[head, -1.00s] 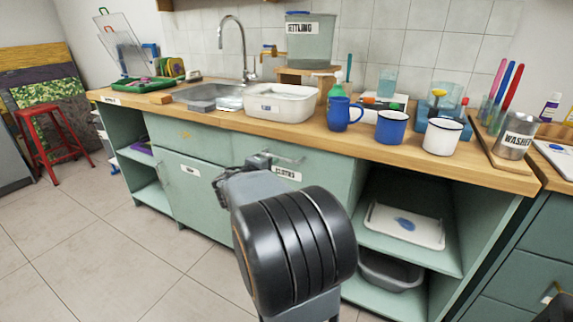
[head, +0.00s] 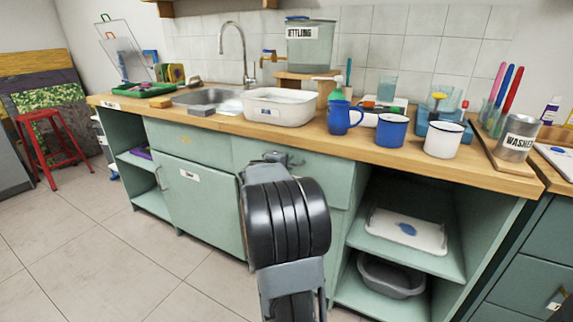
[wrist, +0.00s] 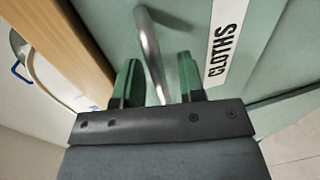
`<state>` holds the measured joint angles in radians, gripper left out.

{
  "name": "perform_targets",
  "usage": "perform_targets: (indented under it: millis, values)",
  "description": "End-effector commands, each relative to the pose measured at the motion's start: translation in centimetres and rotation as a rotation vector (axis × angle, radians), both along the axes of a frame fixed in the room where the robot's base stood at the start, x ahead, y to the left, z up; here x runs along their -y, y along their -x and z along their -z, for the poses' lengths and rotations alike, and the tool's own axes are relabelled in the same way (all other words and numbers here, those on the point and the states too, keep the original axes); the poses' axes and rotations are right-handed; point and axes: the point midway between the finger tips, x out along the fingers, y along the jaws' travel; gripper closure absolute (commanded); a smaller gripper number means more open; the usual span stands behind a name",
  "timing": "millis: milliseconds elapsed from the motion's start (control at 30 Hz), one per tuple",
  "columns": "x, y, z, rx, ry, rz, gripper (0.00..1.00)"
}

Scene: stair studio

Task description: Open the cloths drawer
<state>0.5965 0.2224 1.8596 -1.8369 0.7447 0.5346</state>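The cloths drawer (head: 325,172) is a pale green front under the counter, and it looks shut. In the wrist view, its white label (wrist: 223,45) reads CLOTHS. Its metal bar handle (wrist: 149,50) runs between the two green fingertips of my gripper (wrist: 158,82). The fingers are apart, one on each side of the bar, with a visible gap on both sides. In the head view, my gripper (head: 268,160) is at the drawer front, and my arm hides the label and most of the handle (head: 296,161).
The wooden counter (head: 225,122) overhangs the drawer. On it stand a white basin (head: 278,107), a blue mug (head: 343,118) and two more mugs. An open shelf with a white tray (head: 405,229) and a grey tub (head: 391,276) is to the right.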

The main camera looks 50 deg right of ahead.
Motion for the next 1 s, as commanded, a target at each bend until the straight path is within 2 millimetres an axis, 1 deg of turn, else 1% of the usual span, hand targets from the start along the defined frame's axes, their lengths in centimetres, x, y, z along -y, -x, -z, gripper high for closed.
perform_targets:
  millis: [67,400,433,833,1000]
  values:
    - [-0.02,0.00,0.00,0.000,0.000,0.000,0.66]
    - [-0.04,0.01,0.00,0.000,0.000,0.000,0.98]
    - [-0.04,0.01,0.00,0.000,0.000,0.000,1.00]
    - [-0.05,0.00,0.01,0.000,0.000,0.001,1.00]
    - [-0.49,-0.21,0.05,-0.001,0.001,0.017,1.00]
